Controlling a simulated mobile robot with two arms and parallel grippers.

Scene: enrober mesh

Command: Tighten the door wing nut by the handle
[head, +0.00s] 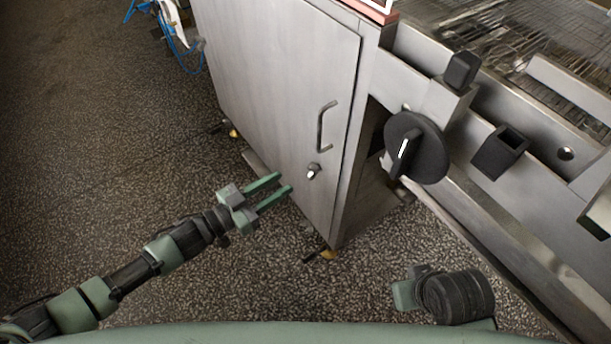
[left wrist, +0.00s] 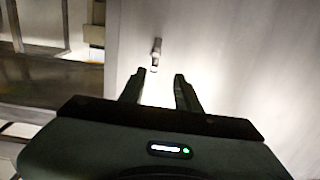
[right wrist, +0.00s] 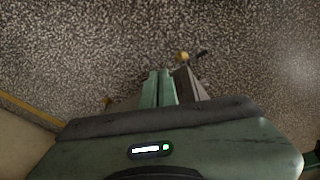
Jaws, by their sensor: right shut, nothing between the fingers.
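The cabinet door (head: 275,75) is a closed grey metal panel with a bar handle (head: 322,127). Below the handle sits the door wing nut (head: 313,171), small, dark and white. It also shows in the left wrist view (left wrist: 155,54), just beyond and between the fingertips. My left gripper (head: 285,184) is open and empty, to the left of and slightly below the wing nut in the head view, with its fingers pointing at the door. It is apart from the nut. My right gripper (right wrist: 160,75) is shut and empty, pointing down over the floor.
A large black rotary knob (head: 425,150) stands out right of the door, beside the machine's frame and wire mesh (head: 470,30). Speckled floor (head: 120,130) left of the cabinet is open. Blue cable (head: 180,50) lies at the back.

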